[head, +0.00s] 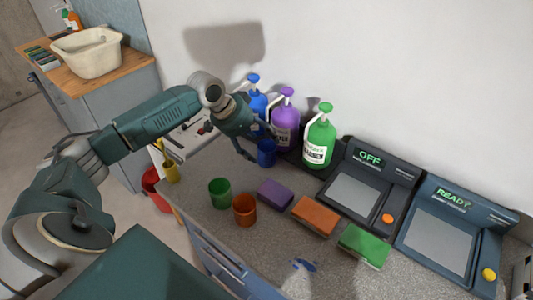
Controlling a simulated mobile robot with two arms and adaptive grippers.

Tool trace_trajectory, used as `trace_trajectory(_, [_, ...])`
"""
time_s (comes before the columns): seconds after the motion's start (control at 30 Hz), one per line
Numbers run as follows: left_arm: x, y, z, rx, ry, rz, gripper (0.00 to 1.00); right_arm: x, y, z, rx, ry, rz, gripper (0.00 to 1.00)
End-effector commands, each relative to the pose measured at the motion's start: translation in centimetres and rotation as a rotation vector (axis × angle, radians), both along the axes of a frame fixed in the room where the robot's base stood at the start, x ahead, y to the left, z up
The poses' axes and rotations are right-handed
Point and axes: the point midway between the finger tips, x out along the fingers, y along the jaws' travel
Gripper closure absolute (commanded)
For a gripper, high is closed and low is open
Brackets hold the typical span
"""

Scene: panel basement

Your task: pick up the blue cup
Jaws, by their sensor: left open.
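The blue cup (266,153) stands upright on the speckled counter, in front of the pump bottles. My left gripper (258,146) reaches in from the left, with its fingers at the cup. One finger shows to the left of the cup, and the other is close to its upper right. The gripper is open. Whether a finger touches the cup cannot be told. My right gripper is not in view.
Blue (255,101), purple (285,125) and green (320,141) pump bottles stand behind the cup. Green (220,192) and orange (244,209) cups and coloured blocks (315,215) are nearer. Two panels (365,188) are on the right.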

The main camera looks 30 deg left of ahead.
Motion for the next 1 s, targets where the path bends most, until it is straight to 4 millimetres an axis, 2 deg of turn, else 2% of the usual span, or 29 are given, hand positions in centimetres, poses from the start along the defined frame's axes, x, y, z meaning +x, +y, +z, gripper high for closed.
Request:
trace_trajectory(0.07, [0.8,-0.5,-0.6,-0.004,0.002,0.0,0.31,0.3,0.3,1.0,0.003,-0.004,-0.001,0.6])
trace_trajectory(0.2, [1.6,-0.8,-2.4,-0.002,0.002,0.0,0.31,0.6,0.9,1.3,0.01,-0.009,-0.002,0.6])
trace_trajectory(0.5, [1.8,-0.9,-3.0,0.001,0.0,0.0,0.31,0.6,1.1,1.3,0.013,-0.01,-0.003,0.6])
trace_trajectory(0.57, [1.8,-0.9,-3.0,0.001,0.0,0.0,0.41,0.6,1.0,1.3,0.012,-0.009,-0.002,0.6])
trace_trajectory(0.73, [1.8,-0.9,-3.0,0.0,0.001,0.0,0.75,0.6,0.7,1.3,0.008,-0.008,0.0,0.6])
trace_trajectory(0.8, [1.8,-0.9,-3.0,0.001,0.0,0.0,0.8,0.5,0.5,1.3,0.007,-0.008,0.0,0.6])
trace_trajectory(1.0, [1.8,-0.9,-3.0,0.0,0.001,0.0,0.8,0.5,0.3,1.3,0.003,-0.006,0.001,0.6])
